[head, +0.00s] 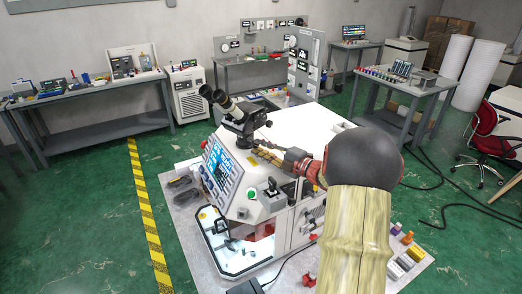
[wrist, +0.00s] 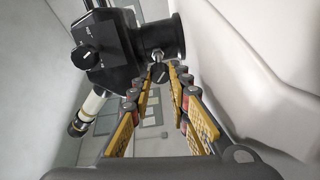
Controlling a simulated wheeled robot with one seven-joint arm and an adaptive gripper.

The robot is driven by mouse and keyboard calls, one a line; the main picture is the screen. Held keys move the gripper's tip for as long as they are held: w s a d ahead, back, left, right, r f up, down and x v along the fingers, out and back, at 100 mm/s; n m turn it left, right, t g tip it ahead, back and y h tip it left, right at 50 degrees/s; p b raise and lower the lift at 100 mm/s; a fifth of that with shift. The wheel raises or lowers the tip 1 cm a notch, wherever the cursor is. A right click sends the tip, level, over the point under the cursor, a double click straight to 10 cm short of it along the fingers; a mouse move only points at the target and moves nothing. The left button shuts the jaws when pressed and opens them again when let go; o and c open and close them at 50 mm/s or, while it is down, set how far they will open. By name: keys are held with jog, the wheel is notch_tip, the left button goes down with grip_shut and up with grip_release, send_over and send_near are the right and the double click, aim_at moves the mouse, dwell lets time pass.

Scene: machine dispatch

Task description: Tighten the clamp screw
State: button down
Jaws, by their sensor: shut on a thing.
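A black microscope (head: 237,118) stands on top of the white machine (head: 300,135) in the head view. In the wrist view its black body (wrist: 100,48) fills the upper left, with a round clamp collar (wrist: 163,38) to its right. The clamp screw (wrist: 160,73), a small dark knob with a light mark, sits below the collar. My gripper (wrist: 168,70) has its yellow-padded fingers reaching up to the collar, the tips shut around the screw. In the head view my gripper (head: 260,149) is at the microscope's base; the screw is too small to tell there.
A white wall of the machine (wrist: 260,60) stands close on the right of my fingers in the wrist view. A control screen (head: 218,170) and a joystick (head: 270,192) are on the machine's front. Work benches (head: 95,100) stand farther back, with green floor between.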

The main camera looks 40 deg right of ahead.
jog(key=shift+f, duration=0.1)
jog(key=c, duration=1.7)
grip_release()
jog(key=shift+c, duration=0.2)
jog(key=shift+o, duration=0.4)
